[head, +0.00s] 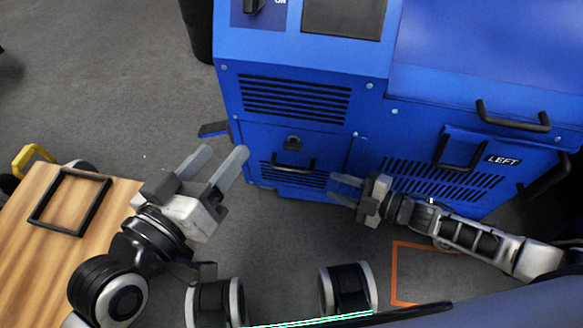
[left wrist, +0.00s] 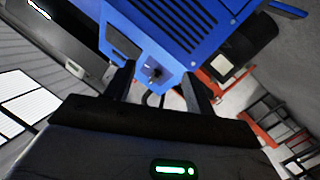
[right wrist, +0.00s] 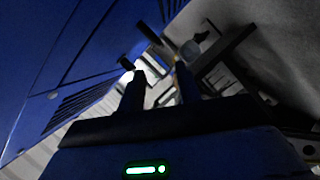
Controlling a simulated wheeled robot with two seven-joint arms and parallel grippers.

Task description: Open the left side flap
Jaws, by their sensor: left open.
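The blue machine (head: 300,60) stands ahead. A small black-edged panel (head: 460,150) sits beside the white-on-black LEFT label (head: 503,159) on its right-hand face, above slotted vents. My left gripper (head: 222,153) is open and empty, in front of the machine's left corner and apart from it in the head view. My right gripper (head: 334,188) is open and empty, low by the vented face, left of the LEFT label. In the left wrist view, a blue part with a dark fitting (left wrist: 155,72) shows beyond the open fingers. The right wrist view is dark.
A lower front door has a black handle (head: 295,166) and a dark knob (head: 292,143). Black bar handles (head: 513,120) stick out at the right. A wooden table (head: 40,255) with a black frame (head: 70,200) stands at the left. Grey floor is clear at upper left.

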